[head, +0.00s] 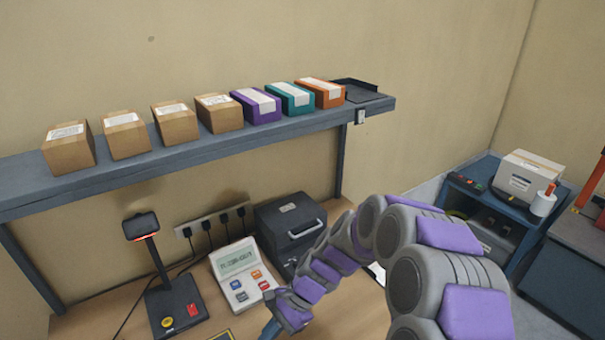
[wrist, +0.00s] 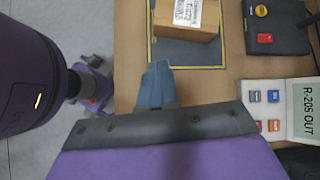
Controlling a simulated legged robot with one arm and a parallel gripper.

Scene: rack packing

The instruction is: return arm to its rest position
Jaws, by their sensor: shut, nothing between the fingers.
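My arm (head: 345,245) curves in from the right in the head view and bends down over the desk. My gripper (wrist: 156,84) shows its blue-grey fingers together and empty in the wrist view. Its tip (head: 271,328) also shows at the bottom of the head view, partly cut off, below the keypad device. In the wrist view a cardboard box (wrist: 190,22) with a white label lies on a dark mat (wrist: 185,54) with a yellow border. The fingers appear below the box and apart from it in the picture; their height above the desk is hard to tell.
A wall shelf (head: 200,155) holds a row of cardboard, purple, teal and orange boxes. A scanner stand (head: 168,290), a keypad device (head: 243,275) and a black case (head: 290,222) stand on the desk. A blue cart (head: 487,205) stands at right.

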